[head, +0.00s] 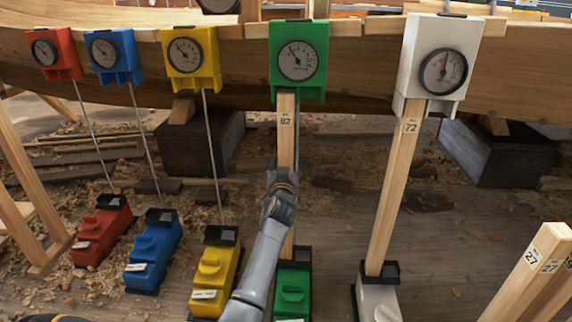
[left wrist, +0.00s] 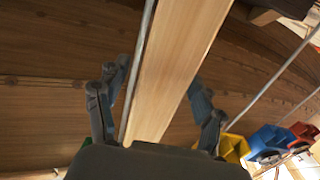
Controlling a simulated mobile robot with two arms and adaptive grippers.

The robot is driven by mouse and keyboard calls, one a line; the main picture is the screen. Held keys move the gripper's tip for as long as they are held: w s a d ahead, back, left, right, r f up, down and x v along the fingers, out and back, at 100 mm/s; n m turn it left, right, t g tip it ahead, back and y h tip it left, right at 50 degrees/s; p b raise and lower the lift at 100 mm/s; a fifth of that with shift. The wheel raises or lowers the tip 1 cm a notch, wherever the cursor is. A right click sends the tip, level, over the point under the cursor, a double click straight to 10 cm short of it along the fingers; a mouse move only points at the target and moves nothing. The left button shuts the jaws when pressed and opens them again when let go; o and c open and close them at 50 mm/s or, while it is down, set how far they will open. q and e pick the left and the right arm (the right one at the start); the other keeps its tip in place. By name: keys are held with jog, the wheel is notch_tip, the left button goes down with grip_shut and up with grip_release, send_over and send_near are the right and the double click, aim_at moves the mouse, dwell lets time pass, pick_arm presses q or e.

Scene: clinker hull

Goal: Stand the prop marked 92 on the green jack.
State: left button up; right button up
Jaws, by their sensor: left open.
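A wooden prop (head: 286,130) stands about upright, its foot at the green jack (head: 293,287) and its top at the green gauge box (head: 298,62). Its small label looks like 92 or 82; I cannot tell which. My left gripper (head: 284,178) is at the prop's middle and hides part of it. In the left wrist view the open fingers (left wrist: 160,105) are on either side of the prop (left wrist: 178,62), with gaps showing. A thin metal rod (left wrist: 140,68) runs along the prop's left edge there. My right gripper is not in view.
A prop marked 72 (head: 394,185) stands on the white jack (head: 378,298) under the white gauge box (head: 437,65). Red (head: 100,232), blue (head: 153,255) and yellow (head: 214,275) jacks stand left, with thin rods above. Props marked 27 (head: 538,262) are at lower right.

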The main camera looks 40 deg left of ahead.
pick_arm(q)
jog(key=shift+s+d+f, duration=0.1)
jog(key=shift+s+f, duration=0.05)
jog(key=v, duration=1.1)
jog(key=shift+s+d, duration=0.25)
jog(key=shift+s, duration=0.05)
jog(key=shift+p+v, duration=0.6)
jog(key=shift+v, duration=1.85)
jog(key=shift+s, duration=0.1)
